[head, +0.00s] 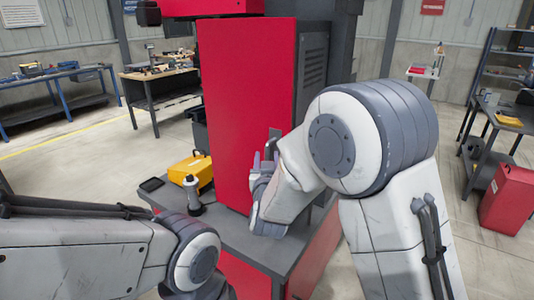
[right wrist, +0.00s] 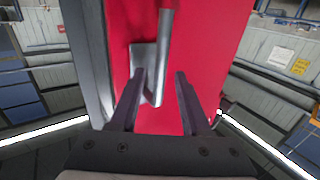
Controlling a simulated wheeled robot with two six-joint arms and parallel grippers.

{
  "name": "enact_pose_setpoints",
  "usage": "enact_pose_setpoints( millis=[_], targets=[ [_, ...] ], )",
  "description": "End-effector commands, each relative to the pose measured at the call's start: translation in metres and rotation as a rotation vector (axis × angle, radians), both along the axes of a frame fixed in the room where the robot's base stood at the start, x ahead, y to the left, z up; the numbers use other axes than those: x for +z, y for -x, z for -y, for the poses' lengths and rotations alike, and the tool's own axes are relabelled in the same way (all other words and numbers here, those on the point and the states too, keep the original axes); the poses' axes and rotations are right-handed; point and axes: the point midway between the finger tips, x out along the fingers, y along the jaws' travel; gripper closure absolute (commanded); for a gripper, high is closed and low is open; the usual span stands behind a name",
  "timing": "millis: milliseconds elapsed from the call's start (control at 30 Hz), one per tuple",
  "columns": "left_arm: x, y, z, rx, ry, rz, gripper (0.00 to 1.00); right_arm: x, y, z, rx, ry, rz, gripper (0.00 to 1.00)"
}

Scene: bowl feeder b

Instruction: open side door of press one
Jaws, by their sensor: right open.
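The press (head: 312,62) stands on a dark bench, with a tall red side door panel (head: 243,95) facing me. I see no clear gap at its edges, though my arm hides its lower right. A grey metal handle (head: 274,143) sits low on the panel's right part. In the right wrist view the handle (right wrist: 164,55) hangs from its plate in front of the red door (right wrist: 200,60). My right gripper (head: 263,163) is open at the handle. Its fingers (right wrist: 161,88) lie on either side of the handle's lower end in the picture; contact is not clear. My left gripper is out of view.
A red bin (head: 508,198) stands far right. Open floor lies left of the bench.

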Motion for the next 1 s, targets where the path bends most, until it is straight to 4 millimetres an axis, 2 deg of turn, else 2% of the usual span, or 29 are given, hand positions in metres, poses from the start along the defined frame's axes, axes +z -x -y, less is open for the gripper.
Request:
enact_pose_setpoints(
  millis=[133, 400, 467, 500, 533, 1000],
  targets=[
    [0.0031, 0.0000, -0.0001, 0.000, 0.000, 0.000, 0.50, 0.0002, -0.0091, 0.0014, -0.002, 0.000, 0.000, 0.53],
    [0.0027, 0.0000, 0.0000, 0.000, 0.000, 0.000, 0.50, -0.0003, -0.0101, 0.0010, -0.001, 0.000, 0.000, 0.53],
    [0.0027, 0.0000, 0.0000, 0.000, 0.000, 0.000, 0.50, -0.0003, -0.0100, 0.0010, 0.000, 0.000, 0.000, 0.76],
    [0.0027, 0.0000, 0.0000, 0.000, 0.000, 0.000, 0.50, -0.0002, -0.0100, 0.0010, 0.000, 0.000, 0.000, 0.91],
    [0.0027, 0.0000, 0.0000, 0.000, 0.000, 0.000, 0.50, -0.0002, -0.0100, 0.0010, 0.000, 0.000, 0.000, 1.00],
    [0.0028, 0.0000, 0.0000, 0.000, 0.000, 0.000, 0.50, -0.0001, -0.0097, 0.0010, 0.000, 0.000, 0.000, 1.00]
  ],
)
